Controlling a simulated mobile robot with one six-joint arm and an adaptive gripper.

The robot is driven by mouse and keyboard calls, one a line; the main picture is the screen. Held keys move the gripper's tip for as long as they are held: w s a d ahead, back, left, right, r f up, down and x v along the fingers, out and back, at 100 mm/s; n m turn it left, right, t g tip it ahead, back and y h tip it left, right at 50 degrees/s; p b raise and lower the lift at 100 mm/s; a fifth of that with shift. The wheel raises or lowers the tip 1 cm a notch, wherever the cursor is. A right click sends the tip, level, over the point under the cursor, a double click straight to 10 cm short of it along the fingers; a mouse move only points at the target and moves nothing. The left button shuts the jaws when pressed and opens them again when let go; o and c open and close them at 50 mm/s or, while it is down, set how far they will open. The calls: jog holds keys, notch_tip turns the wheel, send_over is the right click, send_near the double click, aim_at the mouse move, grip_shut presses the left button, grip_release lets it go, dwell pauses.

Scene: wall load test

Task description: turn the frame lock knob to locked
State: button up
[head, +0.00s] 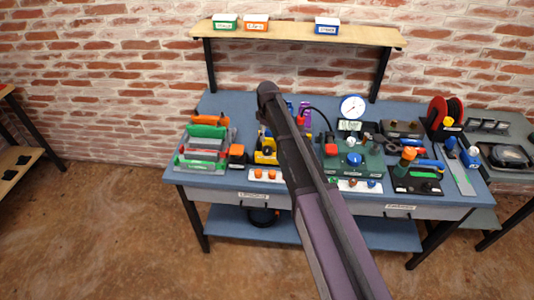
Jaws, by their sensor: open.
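A green device (372,169) stands on the right half of the blue workbench (205,189). On it are a round blue knob (355,159) and a red knob or button (331,150). I cannot tell which knob is the frame lock knob, and no locked mark can be read at this size. My dark arm crosses the picture from the bottom right up to the bench's middle. It hides part of the bench just left of the green device. My gripper does not show.
A white dial gauge (352,107) stands behind the green device. A red reel (445,116) and tools crowd the right.

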aim_at(267, 149)
jog(key=shift+f+b, duration=4)
jog(key=shift+f, duration=0.25)
jog(key=c, duration=1.2)
